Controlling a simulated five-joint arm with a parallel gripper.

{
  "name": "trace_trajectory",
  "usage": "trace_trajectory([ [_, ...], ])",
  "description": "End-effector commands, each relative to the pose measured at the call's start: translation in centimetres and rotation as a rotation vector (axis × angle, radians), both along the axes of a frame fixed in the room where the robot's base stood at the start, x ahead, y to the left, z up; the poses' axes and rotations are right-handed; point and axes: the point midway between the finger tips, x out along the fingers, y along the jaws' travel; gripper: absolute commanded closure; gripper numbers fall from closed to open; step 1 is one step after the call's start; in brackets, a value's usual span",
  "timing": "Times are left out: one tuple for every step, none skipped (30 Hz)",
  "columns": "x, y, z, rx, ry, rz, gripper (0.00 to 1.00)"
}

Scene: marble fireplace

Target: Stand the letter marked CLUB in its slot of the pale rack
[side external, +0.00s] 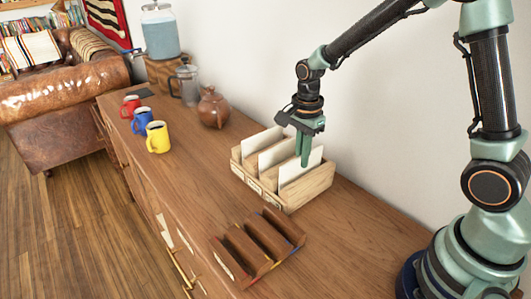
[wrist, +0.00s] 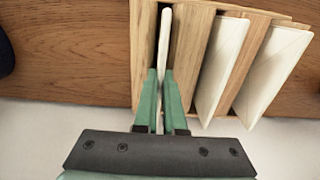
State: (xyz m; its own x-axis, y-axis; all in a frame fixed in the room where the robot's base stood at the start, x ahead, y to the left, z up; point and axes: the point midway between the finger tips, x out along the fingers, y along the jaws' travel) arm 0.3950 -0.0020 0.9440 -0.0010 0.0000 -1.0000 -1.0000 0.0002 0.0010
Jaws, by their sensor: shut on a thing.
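The pale rack (side external: 318,188) stands on the wooden sideboard below my gripper (side external: 304,162). Three white letters stand in its slots. My gripper is shut on the nearest letter (side external: 302,170), which is the leftmost in the wrist view (wrist: 164,40). This letter stands upright with its lower part inside the end slot of the rack (wrist: 147,40). The other two letters, the middle one (wrist: 222,62) and the far one (wrist: 272,72), lean in their slots. I cannot read any marking on the letters, so CLUB is not visible. The rack's front labels are too small to read.
A dark brown rack (side external: 242,246) with empty slots sits near the front edge. Red (side external: 131,107), blue (side external: 142,121) and yellow (side external: 158,137) mugs, a teapot (side external: 213,108) and a glass press (side external: 187,84) stand further back. The wall is close behind the pale rack.

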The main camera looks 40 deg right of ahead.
Motion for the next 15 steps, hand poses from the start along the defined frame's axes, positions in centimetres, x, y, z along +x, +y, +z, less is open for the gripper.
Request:
trace_trajectory([
  [-0.01, 0.00, -0.09, 0.000, 0.000, 0.000, 1.00],
  [-0.01, 0.00, -0.12, 0.000, 0.000, 0.000, 1.00],
  [0.00, 0.00, -0.14, 0.000, 0.000, 0.000, 1.00],
  [0.00, 0.00, -0.15, 0.000, 0.000, 0.000, 1.00],
  [0.00, 0.00, -0.15, 0.000, 0.000, 0.000, 1.00],
  [0.01, 0.00, -0.15, 0.000, -0.001, 0.000, 1.00],
  [0.01, 0.00, -0.14, 0.000, -0.001, 0.000, 1.00],
  [0.01, 0.00, -0.14, 0.000, -0.001, 0.000, 1.00],
  [0.01, 0.00, -0.14, 0.000, -0.001, 0.000, 1.00],
  [0.01, 0.00, -0.13, 0.000, -0.001, 0.000, 1.00],
  [0.01, 0.00, -0.13, 0.000, -0.001, 0.000, 0.85],
  [0.01, 0.00, -0.13, 0.000, -0.001, 0.000, 0.70],
  [0.01, 0.00, -0.13, 0.000, -0.001, 0.000, 0.58],
  [0.01, 0.00, -0.13, 0.000, -0.001, 0.000, 0.58],
  [0.01, 0.00, -0.13, 0.000, -0.001, 0.000, 0.58],
])
